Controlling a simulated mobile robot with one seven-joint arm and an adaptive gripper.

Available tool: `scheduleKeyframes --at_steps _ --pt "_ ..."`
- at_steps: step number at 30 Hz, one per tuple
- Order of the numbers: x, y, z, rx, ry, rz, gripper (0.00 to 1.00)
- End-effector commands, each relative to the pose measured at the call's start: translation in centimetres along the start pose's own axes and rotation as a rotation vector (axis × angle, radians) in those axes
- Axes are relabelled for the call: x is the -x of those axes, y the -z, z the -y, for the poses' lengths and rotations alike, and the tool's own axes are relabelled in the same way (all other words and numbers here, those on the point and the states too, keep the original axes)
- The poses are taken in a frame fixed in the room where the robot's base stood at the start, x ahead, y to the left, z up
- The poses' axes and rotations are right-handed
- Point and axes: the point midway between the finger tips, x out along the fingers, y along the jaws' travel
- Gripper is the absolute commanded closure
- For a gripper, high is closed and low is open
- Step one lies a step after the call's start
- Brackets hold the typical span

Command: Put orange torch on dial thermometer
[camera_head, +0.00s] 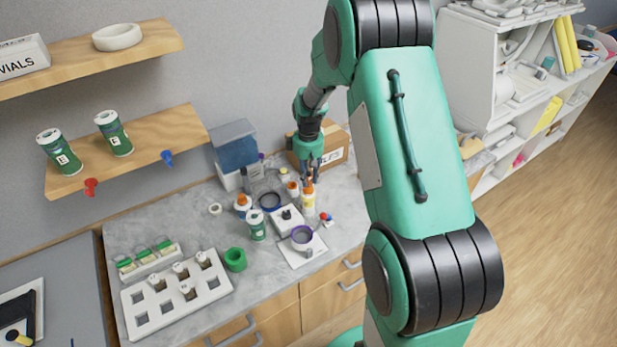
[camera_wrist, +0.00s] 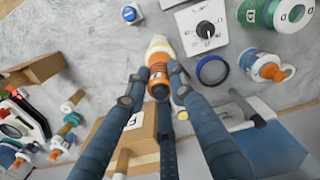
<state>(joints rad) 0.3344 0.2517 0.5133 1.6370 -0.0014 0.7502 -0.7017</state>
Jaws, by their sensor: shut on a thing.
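My gripper (camera_wrist: 155,86) is shut on an orange piece with a dark end, which I take for the orange torch (camera_wrist: 158,72). In the head view my gripper (camera_head: 309,172) points down, with the orange torch (camera_head: 309,184) between its fingertips. A white and yellow body shows right below the orange; I cannot tell whether it is part of it or a bottle behind. A white square piece with a black dial and marks, probably the dial thermometer (camera_wrist: 209,38), lies on the counter beside the gripper. It also shows in the head view (camera_head: 280,221).
A dark blue ring (camera_wrist: 198,71) and an orange-capped bottle (camera_wrist: 253,62) stand close by. A purple ring (camera_head: 302,235), a green-labelled jar (camera_head: 257,226) and a cardboard box (camera_head: 335,146) crowd the counter. A vial rack (camera_head: 210,291) stands at the front left.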

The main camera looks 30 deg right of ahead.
Motion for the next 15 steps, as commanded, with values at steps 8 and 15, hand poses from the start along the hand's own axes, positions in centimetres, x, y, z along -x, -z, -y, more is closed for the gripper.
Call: scheduleKeyframes --at_steps 8,15 --pt "-0.28 -0.01 0.01 0.000 0.000 0.000 0.58" --pt "-0.26 -0.01 0.01 0.000 0.000 0.000 0.58"
